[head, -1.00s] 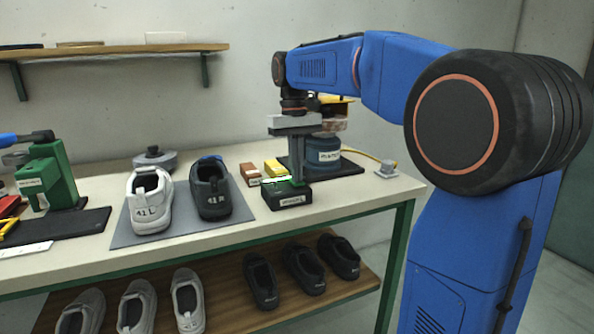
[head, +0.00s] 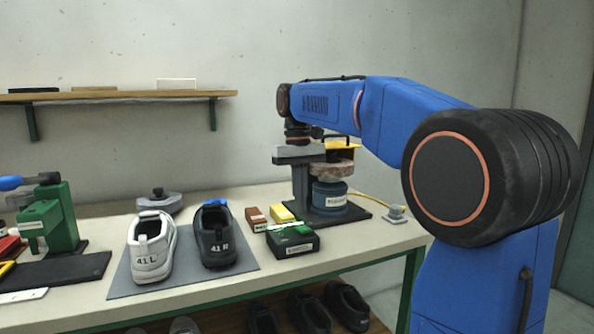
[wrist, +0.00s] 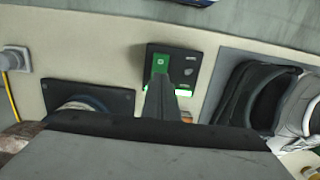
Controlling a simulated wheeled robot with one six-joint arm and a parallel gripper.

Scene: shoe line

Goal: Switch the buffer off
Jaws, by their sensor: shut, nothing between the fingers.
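The buffer (head: 328,192) stands at the back right of the bench, with a blue motor, a brown wheel and a yellow guard on a dark base. A dark switch box (head: 303,246) with a green top part and a white label sits in front of it. In the wrist view the box shows a green rocker (wrist: 160,62) and a bright green strip (wrist: 182,93). My gripper (head: 301,208) is shut and empty, pointing down above or just behind the box. In the wrist view its fingers cover part of the rocker's near end; I cannot tell whether they touch.
A white shoe (head: 152,250) and a black shoe (head: 216,240) stand on a grey mat left of the box. Brown and yellow blocks (head: 281,214) lie close behind it. A green press (head: 48,222) stands far left. A yellow cable runs to a grey socket (head: 396,214).

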